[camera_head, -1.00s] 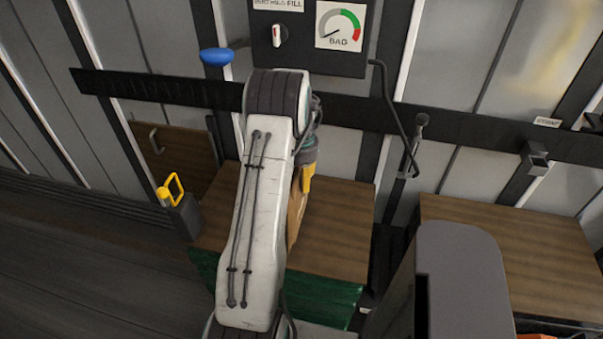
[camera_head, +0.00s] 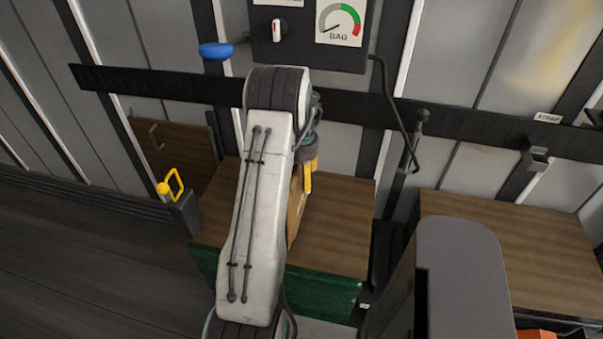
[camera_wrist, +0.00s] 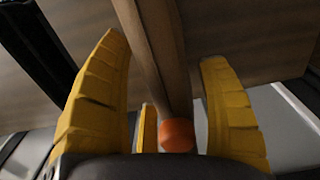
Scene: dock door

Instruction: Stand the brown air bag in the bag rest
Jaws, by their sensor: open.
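The brown air bag (camera_head: 296,207) shows as a narrow strip beside my arm in the head view, over the brown wooden surface; my arm hides most of it. In the wrist view the bag (camera_wrist: 150,45) shows edge-on, with an orange cap (camera_wrist: 177,135) at its near end. My gripper (camera_wrist: 165,50) is open, its yellow fingers on either side of the bag, with visible gaps. In the head view one yellow finger of my gripper (camera_head: 311,178) shows beside the bag. I cannot make out the bag rest for certain.
A dark holder with a yellow handle (camera_head: 185,213) stands at the left of the wooden surface (camera_head: 335,235). A green piece (camera_head: 315,296) lies along its front. Above are a blue knob (camera_head: 216,50), a gauge panel (camera_head: 340,22) and a hanging black hose (camera_head: 397,120).

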